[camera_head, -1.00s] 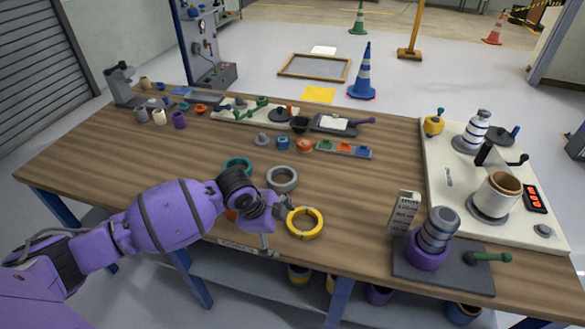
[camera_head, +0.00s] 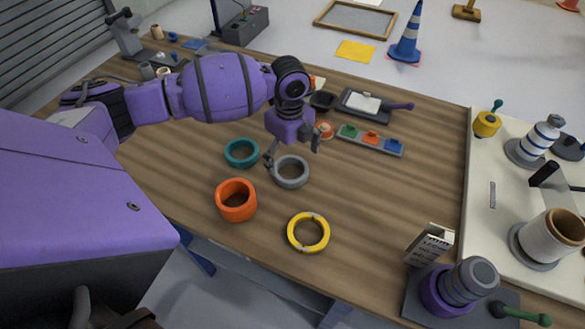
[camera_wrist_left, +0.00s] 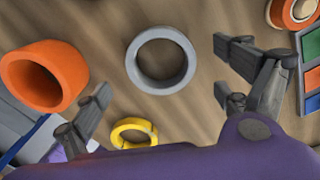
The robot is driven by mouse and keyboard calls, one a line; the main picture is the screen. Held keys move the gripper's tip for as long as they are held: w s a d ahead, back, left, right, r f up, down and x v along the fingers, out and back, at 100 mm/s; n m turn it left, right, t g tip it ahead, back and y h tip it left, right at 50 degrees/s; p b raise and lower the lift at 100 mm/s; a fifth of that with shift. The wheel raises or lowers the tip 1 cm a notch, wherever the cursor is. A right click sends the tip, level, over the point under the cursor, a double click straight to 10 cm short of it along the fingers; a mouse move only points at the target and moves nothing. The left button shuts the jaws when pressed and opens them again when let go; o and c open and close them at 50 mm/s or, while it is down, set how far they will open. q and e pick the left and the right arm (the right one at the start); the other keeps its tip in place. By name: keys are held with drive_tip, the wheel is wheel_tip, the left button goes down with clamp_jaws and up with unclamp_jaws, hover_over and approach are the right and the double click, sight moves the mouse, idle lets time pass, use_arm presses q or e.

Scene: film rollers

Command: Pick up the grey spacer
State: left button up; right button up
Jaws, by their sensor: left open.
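The grey spacer (camera_head: 291,172), a thick ring, lies flat on the wooden table (camera_head: 380,210). It shows whole in the left wrist view (camera_wrist_left: 160,60), between and beyond my open fingers. My left gripper (camera_head: 293,155) is open and empty, above the spacer. In the head view its fingers overlap the ring's far and left parts. In the wrist view the left finger (camera_wrist_left: 92,118) and right finger (camera_wrist_left: 232,75) stand apart from the ring. My right gripper is not in view.
A teal ring (camera_head: 242,153) lies left of the spacer, an orange ring (camera_head: 236,200) nearer left, and a yellow ring (camera_head: 308,233) nearer right. A tray with coloured pieces (camera_head: 370,140) lies to the right. A cylinder stack (camera_head: 468,284) stands at the front right.

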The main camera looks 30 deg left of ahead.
sight(291, 175)
use_arm(q)
drive_tip(key=shift+f, duration=0.35)
wheel_tip(291, 175, down, 4)
drive_tip(key=shift+d+r, duration=0.1)
drive_tip(key=shift+d, duration=0.05)
drive_tip(key=shift+f, duration=0.25)
drive_tip(key=c, duration=1.1)
drive_tip(key=shift+c, duration=0.8)
drive_tip(key=shift+r, duration=0.1)
use_arm(e)
drive_tip(key=shift+w+a+r, duration=0.15)
drive_tip(key=shift+w+r, duration=0.2)
drive_tip(key=shift+w, duration=0.2)
